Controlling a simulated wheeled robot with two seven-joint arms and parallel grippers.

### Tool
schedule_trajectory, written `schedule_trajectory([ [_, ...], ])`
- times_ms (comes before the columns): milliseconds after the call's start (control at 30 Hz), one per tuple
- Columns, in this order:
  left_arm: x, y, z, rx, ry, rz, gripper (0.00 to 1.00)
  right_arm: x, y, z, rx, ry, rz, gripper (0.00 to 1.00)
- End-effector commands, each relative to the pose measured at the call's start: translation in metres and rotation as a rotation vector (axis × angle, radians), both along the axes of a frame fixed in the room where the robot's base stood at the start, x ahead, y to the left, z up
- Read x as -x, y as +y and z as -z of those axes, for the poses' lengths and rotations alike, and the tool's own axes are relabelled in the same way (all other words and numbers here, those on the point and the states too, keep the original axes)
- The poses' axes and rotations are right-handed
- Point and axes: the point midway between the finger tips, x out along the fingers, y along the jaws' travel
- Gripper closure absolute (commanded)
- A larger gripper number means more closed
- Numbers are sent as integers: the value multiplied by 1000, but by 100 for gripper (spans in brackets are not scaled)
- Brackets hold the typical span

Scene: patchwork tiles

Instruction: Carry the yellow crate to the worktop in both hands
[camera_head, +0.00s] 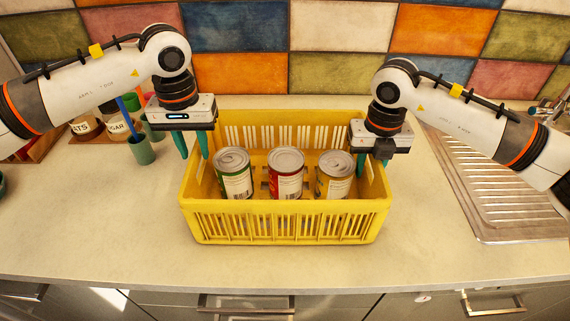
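The yellow crate (287,207) stands upright on the pale worktop (120,225). It holds three cans: a green-labelled can (234,177), a red-labelled can (286,177) and a yellow-labelled can (335,177). My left gripper (192,150) is at the crate's left wall, its green fingers pointing down and spread apart near the rim. My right gripper (373,163) is at the right wall, with one green finger on the inner side. Its other finger is partly hidden, and I cannot tell whether it touches the rim.
At the left stand a green cup (141,150) with a blue utensil and labelled jars (118,124) on a wooden board. A metal sink drainer (510,195) lies at the right. A tiled wall (345,27) is behind. The worktop in front of the crate is clear.

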Motion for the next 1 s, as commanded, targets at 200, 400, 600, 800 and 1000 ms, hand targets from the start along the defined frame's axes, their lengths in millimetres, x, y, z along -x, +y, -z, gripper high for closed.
schedule_trajectory([
  [200, 0, -1, -47, 1, -2, 1, 69, 0, 0, 0, 0, 0, 0, 68],
  [400, 0, 0, -70, 1, 0, 0, 69, 0, 0, 0, 0, 0, 0, 68],
  [600, 1, 0, -75, -1, 1, 1, 69, -1, 0, -14, -1, -4, 1, 68],
  [800, 1, 0, -75, 0, 1, 1, 69, -1, 1, -54, -2, -4, -1, 68],
  [1000, 1, 0, -75, 0, 1, 1, 69, -1, 0, -94, -1, -3, 0, 68],
])
